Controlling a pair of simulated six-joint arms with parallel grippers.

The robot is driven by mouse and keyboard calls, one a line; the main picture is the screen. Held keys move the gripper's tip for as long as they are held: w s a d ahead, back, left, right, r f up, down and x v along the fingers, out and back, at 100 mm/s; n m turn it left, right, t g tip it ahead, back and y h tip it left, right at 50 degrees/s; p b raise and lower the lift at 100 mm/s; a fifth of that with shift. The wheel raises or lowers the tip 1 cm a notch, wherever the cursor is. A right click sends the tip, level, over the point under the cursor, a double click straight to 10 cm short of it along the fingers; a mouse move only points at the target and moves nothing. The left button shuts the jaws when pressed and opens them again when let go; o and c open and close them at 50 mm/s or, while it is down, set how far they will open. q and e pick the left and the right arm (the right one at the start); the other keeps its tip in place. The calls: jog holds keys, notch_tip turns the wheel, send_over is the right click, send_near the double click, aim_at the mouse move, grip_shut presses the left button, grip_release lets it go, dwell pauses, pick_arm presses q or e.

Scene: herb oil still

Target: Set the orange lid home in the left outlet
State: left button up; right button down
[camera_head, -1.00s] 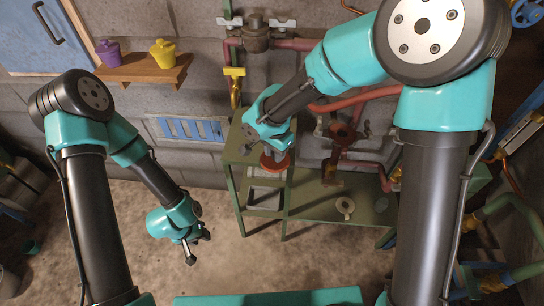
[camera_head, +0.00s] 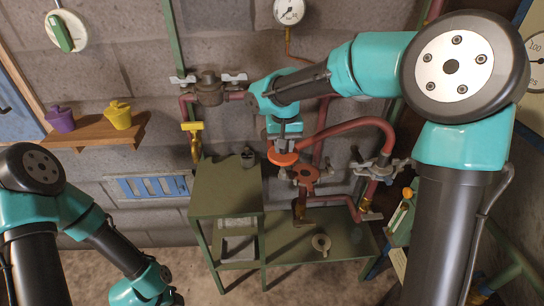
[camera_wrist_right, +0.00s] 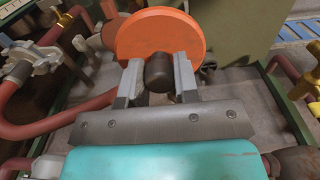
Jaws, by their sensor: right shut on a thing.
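My right gripper (camera_head: 285,134) is shut on the dark knob (camera_wrist_right: 159,70) of the orange lid (camera_head: 283,158). The lid fills the top middle of the right wrist view (camera_wrist_right: 160,32), beyond the fingertips. In the head view the lid hangs just left of and slightly above a rust-brown round flange (camera_head: 308,174) on the pipework, overlapping its edge in the picture. I cannot tell the gap between them, nor clearly identify the left outlet. My left arm is low at the left; its fingers are outside the frame.
A green cabinet (camera_head: 222,186) stands left of the lid, with a small dark object (camera_head: 248,158) on top. A pale ring-shaped piece (camera_head: 321,243) lies on the lower green shelf (camera_head: 285,248). Red pipes (camera_head: 350,128) curve close by on the right. Purple (camera_head: 61,119) and yellow (camera_head: 118,115) pots sit on a wall shelf.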

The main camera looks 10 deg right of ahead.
jog(key=w+d+f+m, duration=0.4)
jog(key=d+f+m, duration=0.2)
jog(key=d+m, duration=0.3)
jog(key=shift+w+d, duration=0.15)
jog(key=shift+d, duration=0.35)
jog(key=shift+f, duration=0.1)
jog(key=shift+f, duration=3.45)
jog(key=c, duration=0.8)
grip_release()
